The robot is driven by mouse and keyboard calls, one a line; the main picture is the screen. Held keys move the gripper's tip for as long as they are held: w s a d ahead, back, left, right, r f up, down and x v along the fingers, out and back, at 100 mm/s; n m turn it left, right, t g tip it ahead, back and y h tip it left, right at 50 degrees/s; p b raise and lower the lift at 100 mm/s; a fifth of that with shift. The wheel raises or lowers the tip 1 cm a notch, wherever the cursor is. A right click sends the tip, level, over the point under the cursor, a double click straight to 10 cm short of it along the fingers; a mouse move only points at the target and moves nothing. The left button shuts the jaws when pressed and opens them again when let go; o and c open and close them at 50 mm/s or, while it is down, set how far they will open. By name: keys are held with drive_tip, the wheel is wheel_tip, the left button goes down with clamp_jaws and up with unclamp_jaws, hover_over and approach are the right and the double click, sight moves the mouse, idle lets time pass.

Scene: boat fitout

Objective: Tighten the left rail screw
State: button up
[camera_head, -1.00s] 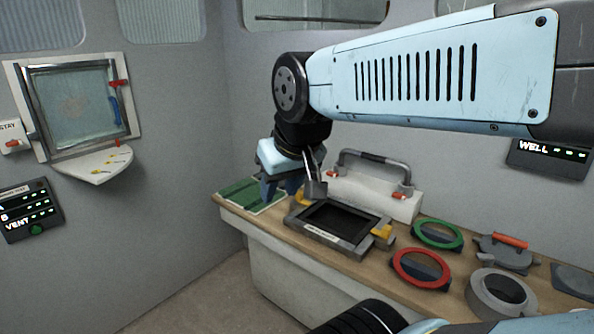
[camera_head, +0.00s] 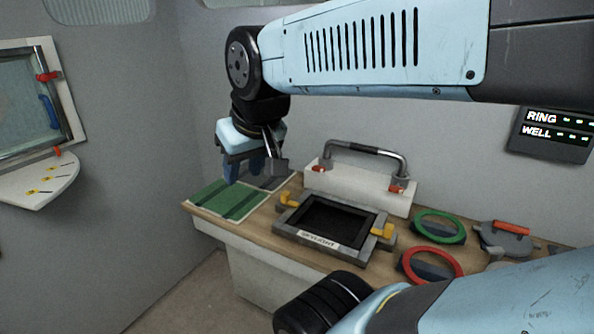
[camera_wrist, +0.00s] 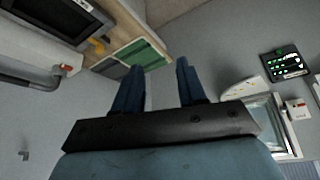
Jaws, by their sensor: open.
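The grab rail (camera_head: 365,150), a grey handle with a dark grip, stands on a white block (camera_head: 350,188) at the back of the bench. A small red piece at its left foot, apparently the left rail screw (camera_head: 322,165), is in the head view; a similar one is at the right foot (camera_head: 397,188). My gripper (camera_head: 250,172) is open and empty, left of the block and above the green mat, apart from the rail. In the wrist view its two blue fingers (camera_wrist: 160,78) are spread. The rail's grey handle (camera_wrist: 28,80) shows at the left there.
A framed hatch (camera_head: 322,238) with yellow clips lies before the block. The green mat (camera_head: 228,200) is at the bench's left end. A green ring (camera_head: 438,213) and a red ring (camera_head: 431,250) lie to the right. A window with a shelf (camera_head: 38,184) is on the left wall.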

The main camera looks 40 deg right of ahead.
drive_tip(key=w+d+f+n+g+h, duration=0.3)
drive_tip(key=d+f+n+g+h, duration=0.3)
drive_tip(key=d+f, duration=0.45)
drive_tip(key=n+t+h, duration=0.7)
drive_tip(key=n+h, duration=0.4)
drive_tip(key=n, duration=2.3)
approach(317, 171)
drive_tip(key=x, duration=0.9)
drive_tip(key=shift+w+d, duration=0.1)
drive_tip(key=shift+d, duration=0.2)
drive_tip(key=shift+c, duration=0.2)
clamp_jaws()
drive_tip(key=shift+a+n, duration=0.3)
drive_tip(key=shift+a, duration=0.05)
drive_tip(key=shift+d, duration=0.25)
